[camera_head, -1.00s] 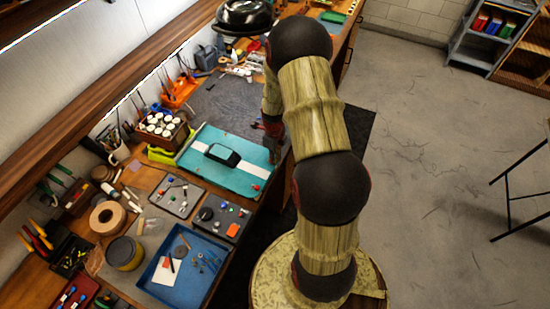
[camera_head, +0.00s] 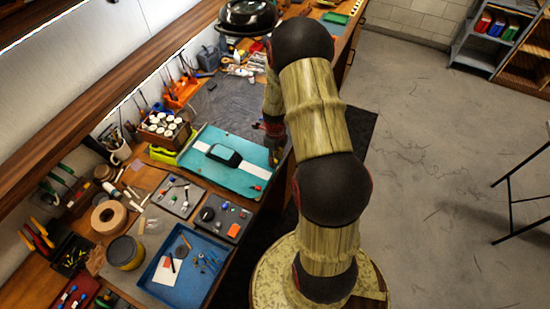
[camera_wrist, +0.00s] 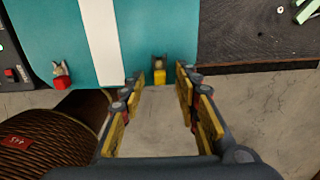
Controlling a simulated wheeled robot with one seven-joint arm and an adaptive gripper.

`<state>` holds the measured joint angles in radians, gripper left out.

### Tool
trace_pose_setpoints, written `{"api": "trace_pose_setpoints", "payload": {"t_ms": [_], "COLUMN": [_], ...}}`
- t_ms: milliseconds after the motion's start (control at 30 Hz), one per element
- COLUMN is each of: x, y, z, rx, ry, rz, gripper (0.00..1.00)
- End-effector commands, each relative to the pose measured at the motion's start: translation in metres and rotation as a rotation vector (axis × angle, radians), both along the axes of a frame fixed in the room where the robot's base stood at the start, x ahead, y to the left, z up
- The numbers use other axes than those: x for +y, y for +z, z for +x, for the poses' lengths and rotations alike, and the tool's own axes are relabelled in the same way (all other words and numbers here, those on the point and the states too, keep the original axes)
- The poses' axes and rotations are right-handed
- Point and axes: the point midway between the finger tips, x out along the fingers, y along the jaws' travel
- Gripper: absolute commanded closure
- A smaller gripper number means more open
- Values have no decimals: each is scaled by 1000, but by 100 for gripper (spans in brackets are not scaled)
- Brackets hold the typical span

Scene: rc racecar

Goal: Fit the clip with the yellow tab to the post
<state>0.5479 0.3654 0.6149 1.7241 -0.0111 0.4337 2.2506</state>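The teal car body (camera_head: 216,141) with a white stripe lies on the bench, and its edge fills the top of the wrist view (camera_wrist: 160,28). The clip with the yellow tab (camera_wrist: 160,76) is at the edge of the teal body, with a small grey metal part above the tab. Whether the clip is seated on a post is too small to tell. My gripper (camera_wrist: 157,80) is open, its fingers on either side of the yellow tab with gaps both sides. In the head view my gripper (camera_head: 274,148) hangs at the teal body's right edge, hiding the yellow tab.
A clip with a red tab (camera_wrist: 62,78) sits at the same edge, to the left. Grey trays (camera_head: 177,194) of small parts and a blue tray (camera_head: 183,285) lie nearer on the bench. A dark mat (camera_head: 228,104) lies beyond the body. Open floor shows below the bench edge.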

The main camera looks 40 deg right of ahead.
Motion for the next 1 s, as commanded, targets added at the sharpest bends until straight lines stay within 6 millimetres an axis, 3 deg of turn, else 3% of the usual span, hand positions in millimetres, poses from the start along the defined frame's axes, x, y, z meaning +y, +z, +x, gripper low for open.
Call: {"api": "trace_pose_setpoints", "payload": {"t_ms": [200,333,700,1000], "x": [0,0,0,1], "y": [2,13,85,117], "z": [0,1,1,0], "rx": [0,-2,-3,0], "ry": [0,0,0,0], "rz": [-1,-2,-2,0], "gripper": [68,68,68,68]}}
